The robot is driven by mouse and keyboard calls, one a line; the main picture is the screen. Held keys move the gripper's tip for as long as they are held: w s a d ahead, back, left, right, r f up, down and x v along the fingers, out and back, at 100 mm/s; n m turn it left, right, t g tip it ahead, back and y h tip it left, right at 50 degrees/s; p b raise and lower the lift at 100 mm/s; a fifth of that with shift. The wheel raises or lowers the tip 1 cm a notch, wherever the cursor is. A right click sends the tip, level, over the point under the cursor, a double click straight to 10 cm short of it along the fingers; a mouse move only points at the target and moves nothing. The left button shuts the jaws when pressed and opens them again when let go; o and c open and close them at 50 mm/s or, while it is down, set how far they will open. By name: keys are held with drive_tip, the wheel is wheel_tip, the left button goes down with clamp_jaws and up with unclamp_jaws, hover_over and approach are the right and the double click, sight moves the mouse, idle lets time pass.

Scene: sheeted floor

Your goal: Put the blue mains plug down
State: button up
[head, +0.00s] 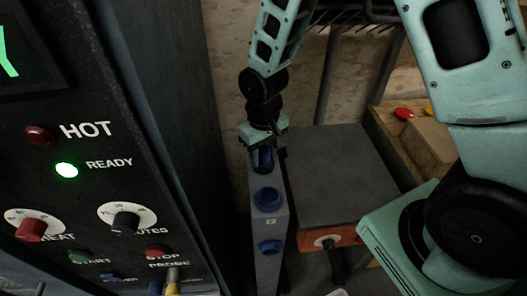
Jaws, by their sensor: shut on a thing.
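My gripper (263,142) is in the middle of the head view, pointing down and shut on the blue mains plug (263,160). The plug is upright and sits at the far end of a narrow grey socket box (271,222). I cannot tell whether the plug is seated in a socket there or only held just above the box. Two round blue sockets, one nearer (270,247) and one in the middle (268,199), show empty on the box's top. The gripper hides the upper part of the plug.
A dark control panel (90,190) with knobs and a lit green lamp fills the left. A grey box (340,185) with an orange front (340,238) stands right of the socket box. A wooden surface (405,140) with a red object (403,113) lies behind at right.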

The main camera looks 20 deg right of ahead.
drive_tip(key=shift+f, duration=0.1)
drive_tip(key=o, duration=1.1)
drive_tip(key=shift+o, duration=0.2)
wheel_tip(320, 180, up, 12)
drive_tip(key=shift+b, duration=0.75)
drive_tip(key=s+a+r+n, duration=0.1)
drive_tip(key=s+a+n, duration=0.1)
drive_tip(key=s, duration=0.8)
drive_tip(key=s+a+r+n, duration=0.2)
drive_tip(key=s+a+n, duration=0.1)
drive_tip(key=s, duration=0.7)
drive_tip(key=shift+a+y, duration=0.3)
drive_tip(key=shift+a, duration=0.35)
